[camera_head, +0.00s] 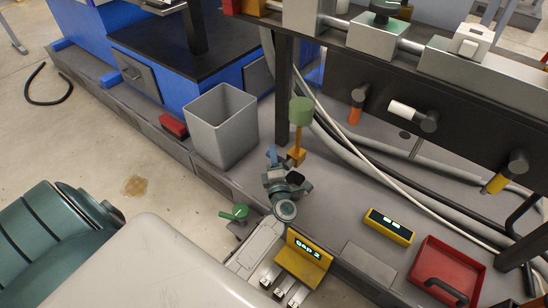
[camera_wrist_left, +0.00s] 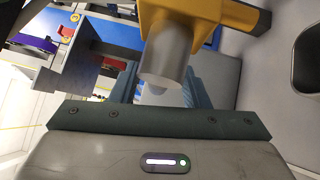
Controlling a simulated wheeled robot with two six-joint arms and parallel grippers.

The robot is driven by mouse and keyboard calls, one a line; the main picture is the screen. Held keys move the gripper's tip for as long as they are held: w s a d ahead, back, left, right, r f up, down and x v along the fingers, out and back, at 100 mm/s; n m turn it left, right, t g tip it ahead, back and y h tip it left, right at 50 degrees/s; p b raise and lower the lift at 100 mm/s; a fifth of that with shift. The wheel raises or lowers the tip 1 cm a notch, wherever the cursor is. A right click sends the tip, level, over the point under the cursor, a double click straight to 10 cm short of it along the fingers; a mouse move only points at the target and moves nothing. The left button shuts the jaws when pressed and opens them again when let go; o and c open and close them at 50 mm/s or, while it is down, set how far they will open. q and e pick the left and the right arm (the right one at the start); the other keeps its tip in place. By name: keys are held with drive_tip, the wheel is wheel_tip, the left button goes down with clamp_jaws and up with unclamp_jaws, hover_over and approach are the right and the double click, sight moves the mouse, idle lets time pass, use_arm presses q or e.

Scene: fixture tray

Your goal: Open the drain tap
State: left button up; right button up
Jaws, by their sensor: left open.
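A small tap-like fitting with a green lever handle (camera_head: 236,212) sits at the bench's front edge, left of my left arm. My left gripper (camera_head: 284,160) is open, pointing away over the bench, apart from that green handle. A yellow-stemmed post with a green cylindrical top (camera_head: 302,111) stands at the gripper's fingertips. In the left wrist view, a yellow part with a grey cylinder (camera_wrist_left: 166,62) lies close between or just beyond the open fingers (camera_wrist_left: 158,88). I cannot tell whether they touch it. My right gripper is not in view.
A grey open bin (camera_head: 222,125) stands left of the gripper. A yellow "Gap 2" sign (camera_head: 303,262), a small yellow display box (camera_head: 389,227) and a red tray (camera_head: 449,270) are to the right. A dark rail with knobbed fittings crosses the upper right. Hoses run over the bench.

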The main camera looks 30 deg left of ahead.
use_arm(q)
drive_tip(key=shift+w+a, duration=0.2)
clamp_jaws()
